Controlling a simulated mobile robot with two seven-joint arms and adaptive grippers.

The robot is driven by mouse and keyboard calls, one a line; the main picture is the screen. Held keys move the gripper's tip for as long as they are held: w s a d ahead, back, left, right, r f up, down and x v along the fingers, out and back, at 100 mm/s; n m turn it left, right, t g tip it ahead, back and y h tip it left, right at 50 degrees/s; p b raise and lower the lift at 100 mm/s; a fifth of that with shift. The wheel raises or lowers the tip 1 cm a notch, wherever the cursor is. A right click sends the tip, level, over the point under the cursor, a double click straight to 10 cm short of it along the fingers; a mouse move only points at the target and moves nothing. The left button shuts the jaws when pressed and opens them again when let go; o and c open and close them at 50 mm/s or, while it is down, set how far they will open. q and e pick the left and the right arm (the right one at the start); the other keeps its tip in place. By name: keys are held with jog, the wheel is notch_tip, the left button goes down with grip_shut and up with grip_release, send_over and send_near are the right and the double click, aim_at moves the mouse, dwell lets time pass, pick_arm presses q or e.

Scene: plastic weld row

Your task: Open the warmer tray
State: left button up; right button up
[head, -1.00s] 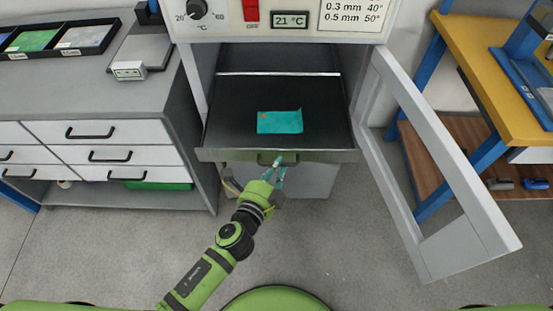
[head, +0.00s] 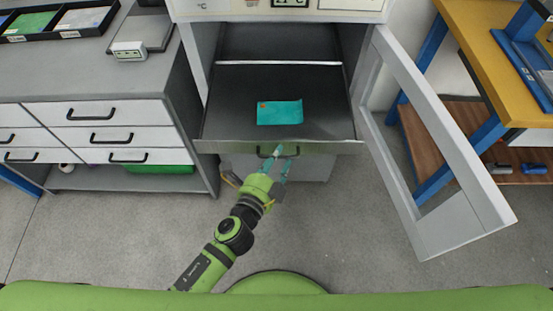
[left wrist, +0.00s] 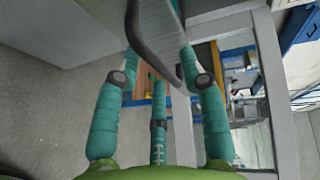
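The warmer tray (head: 225,120) is a dark, shallow drawer pulled part-way out of the grey warmer cabinet. A small teal sheet with an orange dot (head: 280,113) lies on it. Its dark handle (head: 292,151) is on the front lip and also shows in the left wrist view (left wrist: 150,45). My right gripper is not in view.
The open framed door (head: 440,150) of the warmer stands out to the right. A grey drawer cabinet (head: 120,135) is at left, a yellow-topped bench (head: 490,60) at right. The grey floor (head: 340,230) in front of the tray is clear.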

pick_arm(q)
jog(key=v, duration=1.2)
jog(key=shift+r, duration=0.1)
dwell(0.4)
jog(key=s+a+f+n+g+y+p, duration=0.1)
jog(key=s+a+f+n+g, duration=0.15)
jog(key=f, duration=0.55)
jog(key=s+a+f+n+g+y+p, duration=0.1)
jog(key=a+f+n+g+y, duration=0.15)
jog(key=f, duration=0.55)
jog(key=s+a+f+n+g+p, duration=0.1)
jog(key=s+a+f+n, duration=0.15)
jog(key=f, duration=0.55)
jog(key=s+a+f+n+g+y+p, duration=0.1)
jog(key=s+a+f+n+g, duration=0.3)
jog(key=s, duration=0.6)
jog(key=s+a+f+n+g+y, duration=0.1)
jog(key=s+a+f+n+g, duration=0.2)
jog(key=s+a+f+n, duration=0.3)
jog(key=s+f+n, duration=0.1)
jog(key=s+f, duration=0.2)
jog(key=s, duration=0.1)
jog(key=shift+f+n+g+y+p, duration=0.2)
jog(key=shift+n+g+y+p, duration=0.15)
jog(key=shift+g, duration=0.05)
